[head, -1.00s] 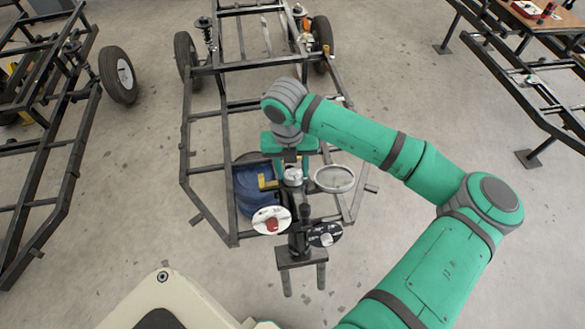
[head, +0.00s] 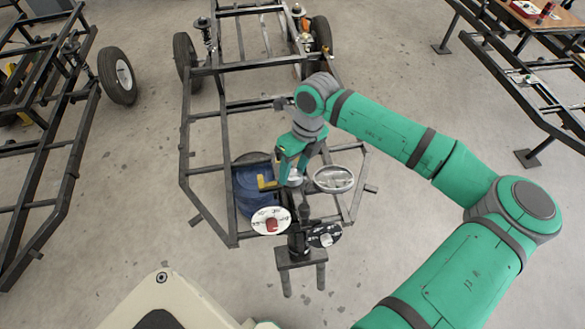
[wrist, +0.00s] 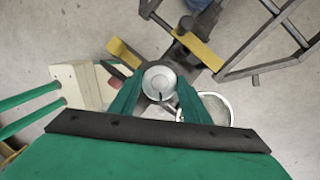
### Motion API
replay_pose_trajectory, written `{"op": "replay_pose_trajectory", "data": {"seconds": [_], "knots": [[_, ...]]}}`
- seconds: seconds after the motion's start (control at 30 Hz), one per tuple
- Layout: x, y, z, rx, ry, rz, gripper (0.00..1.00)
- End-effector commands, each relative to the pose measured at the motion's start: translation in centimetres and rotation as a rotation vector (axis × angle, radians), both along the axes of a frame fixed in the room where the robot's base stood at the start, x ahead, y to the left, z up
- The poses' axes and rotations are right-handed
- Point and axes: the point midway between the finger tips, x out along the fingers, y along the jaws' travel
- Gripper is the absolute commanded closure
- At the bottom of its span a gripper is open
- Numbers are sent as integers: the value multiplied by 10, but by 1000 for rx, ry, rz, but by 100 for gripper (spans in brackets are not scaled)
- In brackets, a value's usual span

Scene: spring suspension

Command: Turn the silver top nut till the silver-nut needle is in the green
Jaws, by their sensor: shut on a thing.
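The silver top nut (wrist: 160,80) is round and shiny, and sits between my two green fingers in the wrist view. My gripper (wrist: 158,88) is shut on it from both sides. In the head view my gripper (head: 292,170) reaches down over the stand, and a little of the nut (head: 295,178) shows between its fingers. A white dial (head: 271,221) with a red block is at the front left of the stand. A darker dial (head: 324,235) with a silver block is at the front right. Their needles and any green band are too small to read.
A round framed glass (head: 333,179) stands close right of my gripper. A blue drum (head: 250,190) and a yellow piece (head: 267,183) are close on its left. Black frame bars (head: 186,150) surround the spot. Open floor (head: 420,250) lies to the right.

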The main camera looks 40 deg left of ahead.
Motion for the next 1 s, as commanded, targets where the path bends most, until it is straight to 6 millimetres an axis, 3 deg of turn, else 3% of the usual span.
{"op": "replay_pose_trajectory", "data": {"seconds": [0.7, 0.73, 0.8, 1.0], "knots": [[0, -2, 0, 15, 26, 76, 79], [0, -2, 0, 15, 26, 76, 52], [0, -1, 0, 16, 26, 76, 38], [0, -1, 0, 18, 24, 75, 38]]}}
